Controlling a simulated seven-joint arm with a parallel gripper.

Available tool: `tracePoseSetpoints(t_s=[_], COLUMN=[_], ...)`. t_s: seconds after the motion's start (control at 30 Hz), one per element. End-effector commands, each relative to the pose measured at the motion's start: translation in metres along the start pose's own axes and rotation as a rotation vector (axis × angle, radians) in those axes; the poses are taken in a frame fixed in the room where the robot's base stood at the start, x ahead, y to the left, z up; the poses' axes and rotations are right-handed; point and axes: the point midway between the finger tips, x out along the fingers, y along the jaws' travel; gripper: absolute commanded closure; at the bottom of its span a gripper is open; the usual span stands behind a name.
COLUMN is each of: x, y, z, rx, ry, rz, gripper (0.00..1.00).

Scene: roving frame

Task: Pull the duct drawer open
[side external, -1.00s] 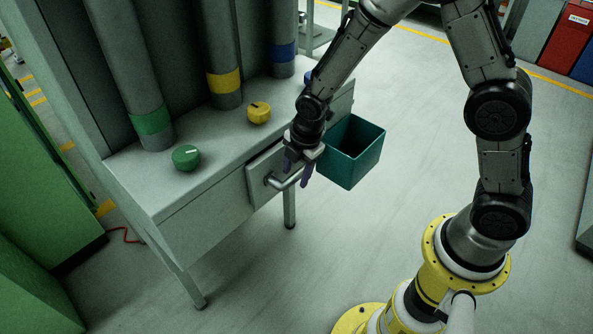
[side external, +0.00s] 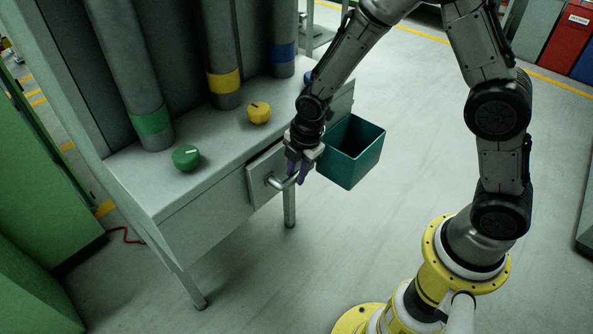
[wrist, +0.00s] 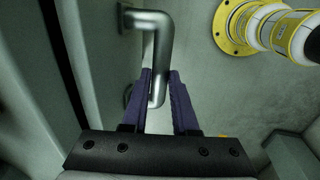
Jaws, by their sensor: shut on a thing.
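The duct drawer (side external: 260,183) is a grey front set in the face of the grey duct bench. My gripper (side external: 297,180) is at the handle's right end. In the wrist view my purple fingers (wrist: 158,78) are shut on the handle, one on each side of the bar. Part of the handle is hidden behind the fingers in the side view.
A teal open bin (side external: 346,165) is just right of my gripper. Green (side external: 186,158) and yellow (side external: 259,113) knobs sit on the bench top (side external: 150,190), in front of several banded ducts.

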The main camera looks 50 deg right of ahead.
Motion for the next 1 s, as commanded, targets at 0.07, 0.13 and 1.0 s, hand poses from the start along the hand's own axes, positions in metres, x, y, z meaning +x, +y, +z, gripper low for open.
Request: tracePoseSetpoints(t_s=[0.07, 0.13, 1.0], x=[-0.001, -0.001, -0.01], y=[0.0, 0.0, -0.042], z=[0.0, 0.0, 0.0], rx=[0.0, 0.0, -0.002], ry=[0.0, 0.0, 0.0], rz=[0.001, 0.001, 0.001], gripper=[1.0, 1.0, 1.0])
